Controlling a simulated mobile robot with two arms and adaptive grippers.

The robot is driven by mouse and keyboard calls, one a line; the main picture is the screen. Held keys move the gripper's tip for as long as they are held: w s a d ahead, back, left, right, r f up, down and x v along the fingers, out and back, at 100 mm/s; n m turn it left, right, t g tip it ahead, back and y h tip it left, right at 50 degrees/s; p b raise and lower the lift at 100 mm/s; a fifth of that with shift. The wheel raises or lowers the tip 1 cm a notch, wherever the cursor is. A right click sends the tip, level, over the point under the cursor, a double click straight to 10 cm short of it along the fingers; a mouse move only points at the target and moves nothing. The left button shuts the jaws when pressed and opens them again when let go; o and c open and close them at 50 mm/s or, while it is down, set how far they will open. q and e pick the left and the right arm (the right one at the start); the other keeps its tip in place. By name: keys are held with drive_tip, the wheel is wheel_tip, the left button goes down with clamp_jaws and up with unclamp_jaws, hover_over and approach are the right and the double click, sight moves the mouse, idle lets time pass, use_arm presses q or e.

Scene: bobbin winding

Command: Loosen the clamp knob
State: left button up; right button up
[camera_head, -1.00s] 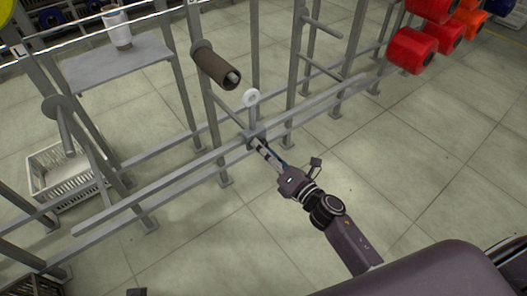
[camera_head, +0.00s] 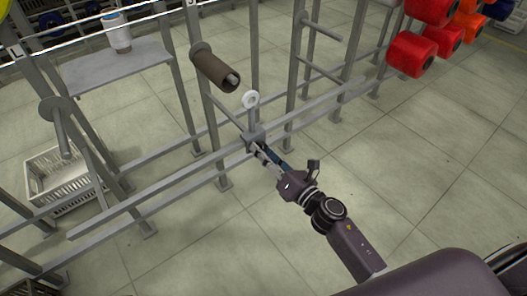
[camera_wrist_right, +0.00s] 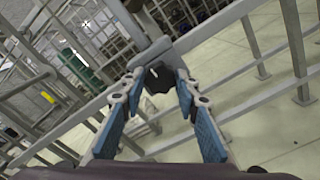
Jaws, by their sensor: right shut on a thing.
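The clamp knob (camera_wrist_right: 159,80) is dark and round with a pale mark on its face, in the right wrist view. It sits on the front of a grey clamp block (camera_head: 254,135) on the rack's horizontal rail. My right gripper (camera_head: 259,149) reaches the block from the lower right, and in the right wrist view its two blue-padded fingers (camera_wrist_right: 160,88) are shut on the knob from both sides. In the head view the fingers hide the knob. My left gripper is not in view.
Red spools (camera_head: 411,54) hang at the upper right. A white crate (camera_head: 64,178) is at the left. The floor at right is clear.

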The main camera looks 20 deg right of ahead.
drive_tip(key=o, duration=1.2)
drive_tip(key=shift+c, duration=0.2)
drive_tip(key=shift+s, duration=0.15)
drive_tip(key=v, duration=1.1)
drive_tip(key=shift+s+d, duration=0.15)
drive_tip(key=shift+s, duration=0.25)
